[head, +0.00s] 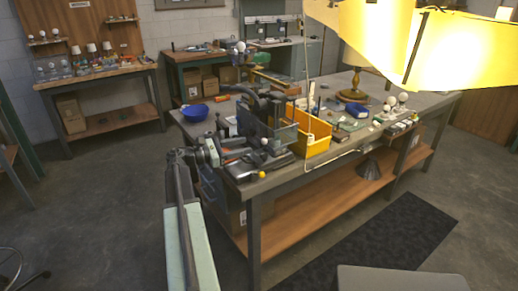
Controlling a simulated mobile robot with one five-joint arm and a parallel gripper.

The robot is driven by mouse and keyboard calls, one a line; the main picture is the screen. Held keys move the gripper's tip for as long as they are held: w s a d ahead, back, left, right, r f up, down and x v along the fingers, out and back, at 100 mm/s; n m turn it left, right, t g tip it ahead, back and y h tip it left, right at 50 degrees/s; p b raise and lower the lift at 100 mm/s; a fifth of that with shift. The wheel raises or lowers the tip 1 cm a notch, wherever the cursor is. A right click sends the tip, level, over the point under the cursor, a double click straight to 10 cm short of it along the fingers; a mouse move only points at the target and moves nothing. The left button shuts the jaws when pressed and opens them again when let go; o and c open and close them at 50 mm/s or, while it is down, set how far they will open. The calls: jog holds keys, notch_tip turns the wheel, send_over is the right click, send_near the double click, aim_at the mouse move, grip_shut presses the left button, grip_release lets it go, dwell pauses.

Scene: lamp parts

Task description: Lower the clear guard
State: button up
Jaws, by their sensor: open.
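A dark machine (252,122) stands at the near left end of the workbench, with a curved black arm or hose over its top. The clear guard (284,136) seems to be the see-through panel with a dark edge on its right side, beside the yellow bin. It looks raised and roughly upright, but it is small and partly hidden, so its exact tilt is unclear. My arm reaches up from the bottom, and my gripper (238,153) is at the bench's left end, just left of the machine's front. It is open, and I see nothing held in it.
A yellow bin (318,146) stands right of the machine. A blue bowl (195,112) is on the bench behind left. A lamp (352,92), a blue box (355,111) and white bulbs are farther right. A large yellow lampshade (425,40) fills the upper right.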

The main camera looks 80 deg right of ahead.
aim_at(272, 132)
jog(key=x, duration=0.7)
jog(key=shift+s, duration=0.3)
jog(key=shift+d, duration=0.15)
jog(key=shift+f, duration=0.1)
grip_shut()
dwell(0.8)
